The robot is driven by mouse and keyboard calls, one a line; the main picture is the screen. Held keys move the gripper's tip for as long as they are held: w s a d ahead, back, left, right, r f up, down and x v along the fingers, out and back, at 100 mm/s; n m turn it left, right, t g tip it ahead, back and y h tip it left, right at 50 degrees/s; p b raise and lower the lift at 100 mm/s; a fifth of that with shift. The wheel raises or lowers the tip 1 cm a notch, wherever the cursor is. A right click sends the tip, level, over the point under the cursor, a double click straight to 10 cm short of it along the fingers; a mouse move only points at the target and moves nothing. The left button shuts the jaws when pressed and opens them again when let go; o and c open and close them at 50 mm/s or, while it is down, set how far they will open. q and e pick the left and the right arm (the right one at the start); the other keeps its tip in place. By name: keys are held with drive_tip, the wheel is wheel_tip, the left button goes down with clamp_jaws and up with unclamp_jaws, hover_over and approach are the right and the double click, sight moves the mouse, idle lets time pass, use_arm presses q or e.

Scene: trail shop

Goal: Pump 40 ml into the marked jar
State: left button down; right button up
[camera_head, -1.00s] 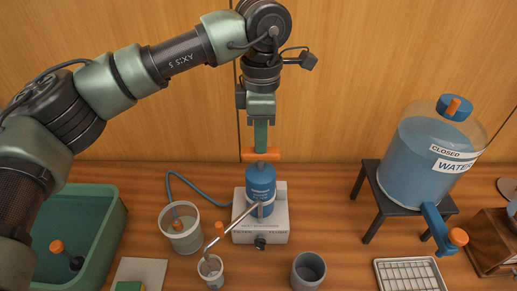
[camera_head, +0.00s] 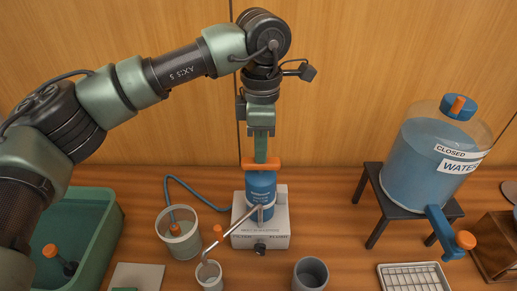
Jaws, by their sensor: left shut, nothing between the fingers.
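The blue pump (camera_head: 261,186) stands on a white base (camera_head: 270,240) with a black knob. An orange crossbar handle (camera_head: 276,163) sits low at its top. My left gripper (camera_head: 261,158) is shut and empty, pointing down onto the handle, and appears to touch it. A metal spout (camera_head: 236,231) slants from the pump down left to the mouth of a small clear jar (camera_head: 209,282). No mark on the jar can be made out, and its level is unclear. A blue hose (camera_head: 190,187) runs from a clear beaker (camera_head: 181,240) behind the pump. My right gripper is not in view.
A water tank (camera_head: 420,165) labelled closed sits on a dark stand (camera_head: 379,231) at the right, beside a drip tray (camera_head: 410,277). A green bin (camera_head: 95,245) is at the left.

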use_arm(q)
drive_tip(key=shift+r+p, duration=1.25)
drive_tip(key=shift+r, duration=1.05)
drive_tip(key=shift+f, duration=0.15)
drive_tip(key=shift+f+b, duration=1.95)
drive_tip(key=shift+f, duration=0.4)
drive_tip(key=shift+r, duration=0.25)
drive_tip(key=shift+r+p, duration=1.45)
drive_tip(key=shift+r, duration=0.8)
drive_tip(key=shift+f, duration=0.2)
